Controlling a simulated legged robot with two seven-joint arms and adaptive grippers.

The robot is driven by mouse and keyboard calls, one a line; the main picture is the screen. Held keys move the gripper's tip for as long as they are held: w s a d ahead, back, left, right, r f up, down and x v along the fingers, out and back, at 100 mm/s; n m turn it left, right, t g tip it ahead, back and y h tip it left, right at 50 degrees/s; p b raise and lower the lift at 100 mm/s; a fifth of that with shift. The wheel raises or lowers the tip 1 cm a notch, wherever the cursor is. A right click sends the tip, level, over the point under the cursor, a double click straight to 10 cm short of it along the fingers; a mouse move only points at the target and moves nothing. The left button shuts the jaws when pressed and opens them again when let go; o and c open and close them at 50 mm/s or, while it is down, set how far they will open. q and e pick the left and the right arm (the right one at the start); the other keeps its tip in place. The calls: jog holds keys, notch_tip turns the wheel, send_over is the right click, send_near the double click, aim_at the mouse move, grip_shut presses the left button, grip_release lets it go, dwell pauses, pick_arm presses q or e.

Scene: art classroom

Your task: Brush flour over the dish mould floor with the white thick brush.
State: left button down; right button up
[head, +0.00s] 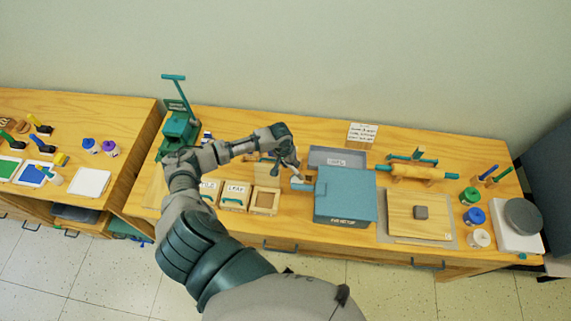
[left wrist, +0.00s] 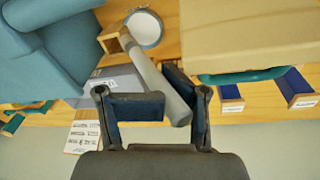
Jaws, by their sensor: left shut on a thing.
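My left gripper (head: 292,166) is over the wooden table, just left of the blue box. In the left wrist view, my left gripper (left wrist: 158,107) is shut on a thick pale grey-white handle, likely the white thick brush (left wrist: 155,75). Its far end reaches a round white patch with a blue-grey rim (left wrist: 146,28); I cannot tell whether this is a flour pot. Bristles are not clearly seen. A small square wooden mould with a recessed floor (head: 264,201) stands below and left of the gripper; I cannot tell if it is the dish mould. My right gripper is out of view.
The blue box (head: 344,194) stands close right of the gripper. A grey tray (head: 337,157) lies behind it, with a sign (head: 362,135) at the back. Labelled wooden moulds (head: 235,196) sit left, near a green press (head: 178,130). A board (head: 419,216) and pots (head: 473,216) are farther right.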

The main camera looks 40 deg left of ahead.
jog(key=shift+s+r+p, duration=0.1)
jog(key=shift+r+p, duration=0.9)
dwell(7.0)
